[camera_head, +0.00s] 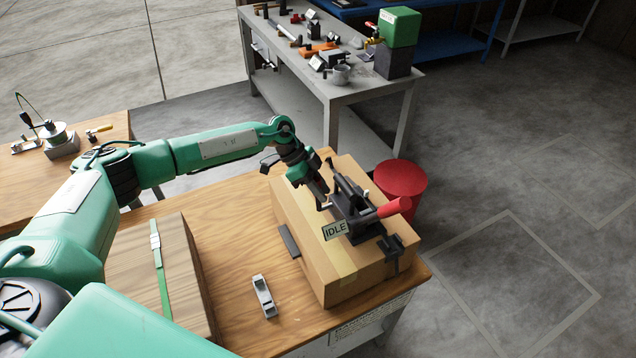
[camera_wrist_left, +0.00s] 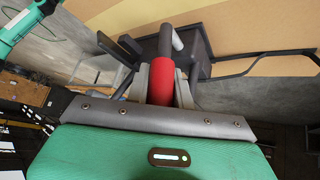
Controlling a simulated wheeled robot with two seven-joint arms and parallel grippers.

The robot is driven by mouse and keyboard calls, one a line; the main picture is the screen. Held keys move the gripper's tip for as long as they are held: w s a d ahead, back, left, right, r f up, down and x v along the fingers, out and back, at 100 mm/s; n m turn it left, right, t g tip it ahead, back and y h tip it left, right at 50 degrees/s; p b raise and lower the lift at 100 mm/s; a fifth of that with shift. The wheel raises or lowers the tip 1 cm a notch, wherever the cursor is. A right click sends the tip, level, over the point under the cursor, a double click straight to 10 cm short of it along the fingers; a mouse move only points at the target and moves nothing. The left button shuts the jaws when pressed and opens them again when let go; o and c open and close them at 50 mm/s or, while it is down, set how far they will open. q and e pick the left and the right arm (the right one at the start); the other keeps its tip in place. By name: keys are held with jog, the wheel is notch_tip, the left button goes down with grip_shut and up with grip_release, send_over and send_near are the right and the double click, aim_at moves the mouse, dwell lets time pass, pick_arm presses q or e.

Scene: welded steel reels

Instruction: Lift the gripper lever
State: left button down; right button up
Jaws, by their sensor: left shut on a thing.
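A black lever fixture (camera_head: 352,198) with a red handle (camera_head: 395,208) and an "IDLE" sign (camera_head: 335,230) is on a cardboard box (camera_head: 325,275) on the wooden table. My left gripper (camera_head: 322,195) reaches in from the upper left, at the fixture's left side; its fingertips are hard to make out there. In the left wrist view, the red handle (camera_wrist_left: 162,82) lies between the grey fingers of my left gripper (camera_wrist_left: 163,76), which is shut on it. A grey rod continues from the handle towards the black block. My right gripper is not in view.
A wooden box with a green strap (camera_head: 160,265) and a small metal piece (camera_head: 264,296) are on the table. A red bin (camera_head: 402,185) stands behind it. A grey bench (camera_head: 340,95) with tools is at the back. Floor to the right is clear.

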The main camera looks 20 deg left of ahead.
pick_arm(q)
jog(key=shift+d, duration=0.1)
dwell(0.4)
jog(key=c, duration=1.2)
grip_release()
jog(key=shift+a+r, duration=0.2)
jog(key=b+v, duration=0.4)
jog(key=v, duration=0.9)
jog(key=shift+r+b, duration=0.25)
jog(key=shift+b, duration=0.1)
jog(key=shift+s+d+f, duration=0.1)
jog(key=shift+d, duration=0.05)
